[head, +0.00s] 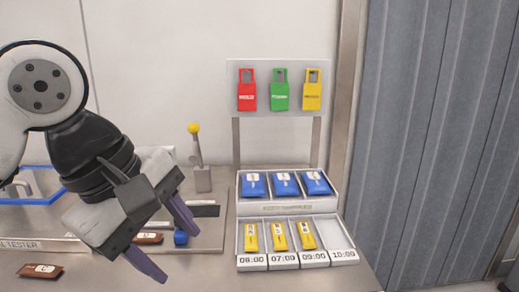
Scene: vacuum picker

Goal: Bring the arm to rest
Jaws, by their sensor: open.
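My gripper (172,246) is at the left of the head view, above the bench. Its two purple-grey fingers are spread apart, with nothing held between them. My arm comes in from the left edge and hides part of the bench behind it. A blue knob or block (181,237) shows between the fingers; whether it touches them I cannot tell.
A tiered rack (331,205) holds blue packets (285,184) above and yellow packets (279,236) below; the 10:00 slot is empty. Red, green and yellow tags (280,90) hang behind. A yellow-knobbed lever (194,129) stands near my gripper. A brown packet (40,270) lies front left.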

